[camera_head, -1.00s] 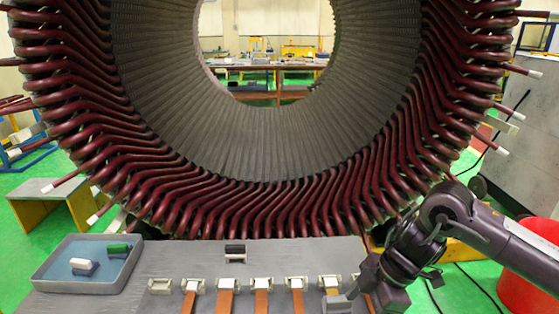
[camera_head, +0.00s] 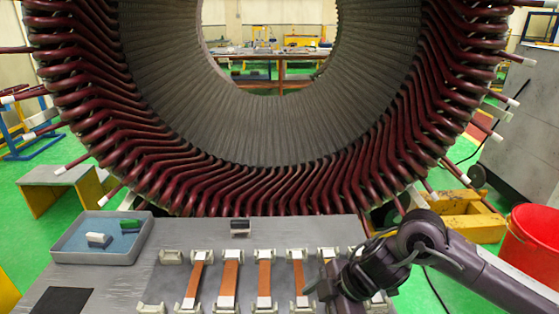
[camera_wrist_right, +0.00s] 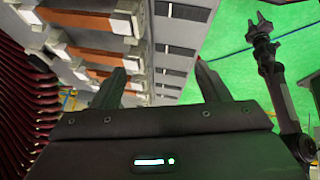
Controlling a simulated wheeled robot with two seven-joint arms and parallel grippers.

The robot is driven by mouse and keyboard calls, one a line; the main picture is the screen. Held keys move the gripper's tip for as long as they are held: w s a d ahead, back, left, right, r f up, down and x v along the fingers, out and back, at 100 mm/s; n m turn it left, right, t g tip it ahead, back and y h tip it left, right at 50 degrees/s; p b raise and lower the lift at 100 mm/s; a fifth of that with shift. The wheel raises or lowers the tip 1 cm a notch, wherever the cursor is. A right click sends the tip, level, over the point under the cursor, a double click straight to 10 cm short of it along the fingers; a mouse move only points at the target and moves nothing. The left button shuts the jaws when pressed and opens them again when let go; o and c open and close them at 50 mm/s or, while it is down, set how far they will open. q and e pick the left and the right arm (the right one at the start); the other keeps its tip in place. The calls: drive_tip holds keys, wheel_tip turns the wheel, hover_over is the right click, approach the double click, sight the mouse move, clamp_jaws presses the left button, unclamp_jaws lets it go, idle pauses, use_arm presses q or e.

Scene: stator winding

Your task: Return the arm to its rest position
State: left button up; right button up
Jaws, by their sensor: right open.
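My right arm comes in from the right in the head view, over the right part of the grey table (camera_head: 120,285). Its gripper (camera_head: 318,290) is low over the right end of a row of copper-coloured bars. In the right wrist view my right gripper (camera_wrist_right: 160,80) shows two dark fingers wide apart with nothing between them. The bars in their white holders (camera_wrist_right: 90,35) lie beyond the fingers. My left gripper (camera_wrist_right: 259,28) shows at the upper right of that view, over green floor, its two small prongs apart and empty. The left arm is not in the head view.
The large stator (camera_head: 280,150) with dark red coils stands behind the table. A blue-grey tray (camera_head: 100,258) holds a white and a green-topped block. A small black-and-white block (camera_head: 240,227) sits near the table's back edge. A red bin (camera_head: 528,250) stands at the right.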

drive_tip(key=s+a+r+m+t+y, duration=0.1)
drive_tip(key=a+t+y, duration=0.15)
drive_tip(key=a, duration=0.35)
drive_tip(key=a+r+m+t+y, duration=0.1)
drive_tip(key=a+r+t, duration=0.15)
drive_tip(key=a, duration=0.25)
drive_tip(key=s+d+f+m+t+h, duration=0.1)
drive_tip(key=d+f+m+h, duration=0.15)
drive_tip(key=d+m, duration=0.35)
drive_tip(key=s+d+f+m+t+h, duration=0.1)
drive_tip(key=s+d+f+m+h, duration=0.1)
drive_tip(key=d+m+h, duration=0.3)
drive_tip(key=s+d+f+m+g+h, duration=0.2)
drive_tip(key=s+d+f+m+g, duration=0.4)
drive_tip(key=s+d, duration=0.6)
wheel_tip(320, 180, down, 28)
drive_tip(key=n, duration=0.1)
drive_tip(key=s+d+f, duration=0.1)
drive_tip(key=s+f, duration=0.9)
drive_tip(key=s+d+f+g, duration=0.1)
drive_tip(key=s+d+f, duration=0.1)
drive_tip(key=s+f, duration=0.8)
drive_tip(key=shift+s+d+f+g, duration=0.25)
drive_tip(key=shift+d+g, duration=0.05)
